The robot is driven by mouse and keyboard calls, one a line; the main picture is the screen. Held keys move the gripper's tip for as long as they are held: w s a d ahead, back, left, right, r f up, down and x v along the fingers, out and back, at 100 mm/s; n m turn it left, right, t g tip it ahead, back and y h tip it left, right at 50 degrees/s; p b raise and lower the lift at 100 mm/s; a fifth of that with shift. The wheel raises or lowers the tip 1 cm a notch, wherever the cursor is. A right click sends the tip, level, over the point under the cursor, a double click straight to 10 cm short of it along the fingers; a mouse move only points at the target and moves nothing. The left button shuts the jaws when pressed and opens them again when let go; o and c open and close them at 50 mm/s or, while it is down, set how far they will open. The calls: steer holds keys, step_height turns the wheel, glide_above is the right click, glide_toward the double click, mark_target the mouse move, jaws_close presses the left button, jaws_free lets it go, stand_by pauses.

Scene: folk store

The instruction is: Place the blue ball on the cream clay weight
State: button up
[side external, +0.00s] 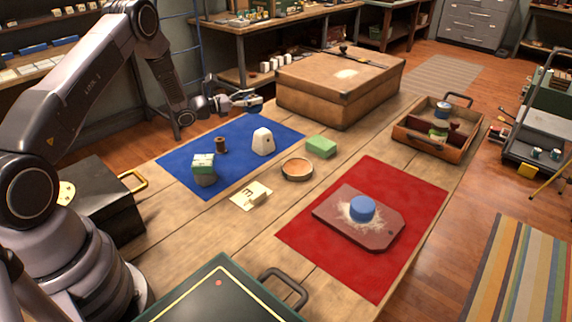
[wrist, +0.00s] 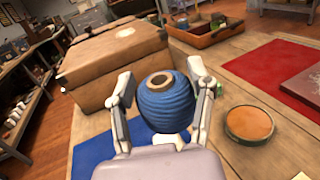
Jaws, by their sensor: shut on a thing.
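My gripper (side external: 243,101) is shut on the blue ball (side external: 254,105), which hangs in the air above the far part of the blue mat, near the brown case. In the wrist view the ball (wrist: 166,106) sits between the two fingers of my gripper (wrist: 161,82); it has wound-looking ridges and a tan ring on its upper face. The cream clay weight (side external: 263,142), a rounded block with a small dark spot, stands upright on the blue mat (side external: 232,137), below the ball and apart from it. In the wrist view the ball hides most of the weight.
A brown case (side external: 335,92) stands behind the mat. A green block (side external: 321,148), a round orange-brown dish (side external: 297,169), a brown spool (side external: 221,145) and a green-topped block (side external: 204,167) are near the weight. A blue disc (side external: 362,208) lies on a board on the red mat (side external: 412,187).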

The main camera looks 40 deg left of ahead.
steer(key=w+f, duration=0.1)
steer(key=f, duration=0.1)
steer(key=w+f, duration=0.1)
steer(key=w+a+f, duration=0.1)
steer(key=w+f, duration=0.1)
steer(key=shift+w+f, duration=0.1)
steer(key=shift+f, duration=0.2)
steer(key=shift+w+f, duration=0.15)
steer(key=shift+f, duration=1.5)
steer(key=shift+f, duration=0.1)
steer(key=o, duration=1)
steer(key=shift+c, duration=0.2)
